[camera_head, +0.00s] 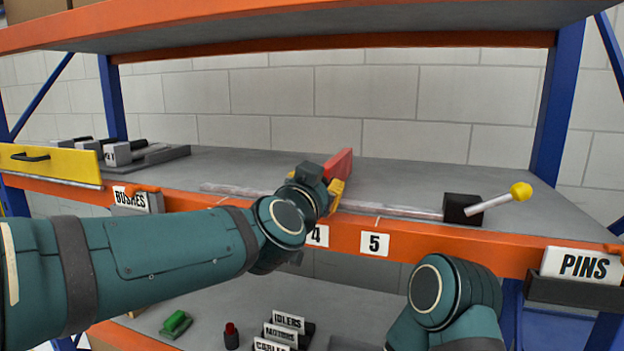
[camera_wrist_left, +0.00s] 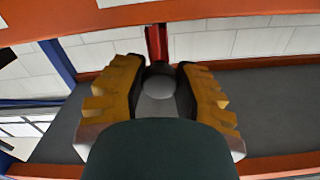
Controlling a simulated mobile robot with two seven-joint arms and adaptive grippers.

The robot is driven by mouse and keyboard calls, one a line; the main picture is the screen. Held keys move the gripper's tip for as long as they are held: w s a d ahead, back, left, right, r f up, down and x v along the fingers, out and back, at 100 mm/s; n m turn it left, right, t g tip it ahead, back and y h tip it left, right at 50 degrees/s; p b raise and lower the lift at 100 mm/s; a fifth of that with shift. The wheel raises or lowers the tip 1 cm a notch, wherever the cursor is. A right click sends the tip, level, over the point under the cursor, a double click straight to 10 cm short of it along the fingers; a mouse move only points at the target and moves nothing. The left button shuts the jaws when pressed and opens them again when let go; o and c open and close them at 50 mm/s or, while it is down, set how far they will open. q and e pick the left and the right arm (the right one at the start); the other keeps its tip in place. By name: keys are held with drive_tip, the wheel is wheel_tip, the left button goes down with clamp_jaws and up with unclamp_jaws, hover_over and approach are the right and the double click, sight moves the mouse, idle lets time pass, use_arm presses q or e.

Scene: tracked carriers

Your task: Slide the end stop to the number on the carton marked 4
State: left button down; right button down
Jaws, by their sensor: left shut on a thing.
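The red end stop (camera_head: 340,163) stands on the pale rail (camera_head: 400,208) along the shelf's front, roughly above the number 4 label (camera_head: 318,236); its exact alignment is hidden by my arm. My left gripper (camera_head: 335,192) is at the end stop, its yellow fingers closed on it. In the left wrist view the fingers of that gripper (camera_wrist_left: 158,88) hold a rounded grey-black part (camera_wrist_left: 160,84), with the red plate (camera_wrist_left: 157,42) beyond it. A number 5 label (camera_head: 374,243) is to the right. My right gripper is out of view. I see no carton marked 4.
A black block with a yellow-knobbed lever (camera_head: 490,203) stands at the rail's right end. A yellow drawer front (camera_head: 50,165) and grey blocks (camera_head: 118,152) are at left. A PINS sign (camera_head: 583,265) is at right. Small items sit on the lower shelf (camera_head: 205,300).

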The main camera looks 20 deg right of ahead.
use_arm(q)
drive_tip(key=shift+r, duration=0.3)
drive_tip(key=c, duration=0.8)
unclamp_jaws()
drive_tip(key=shift+o, duration=1)
drive_tip(key=shift+f, duration=0.15)
drive_tip(key=shift+s, duration=0.1)
drive_tip(key=v, duration=1.2)
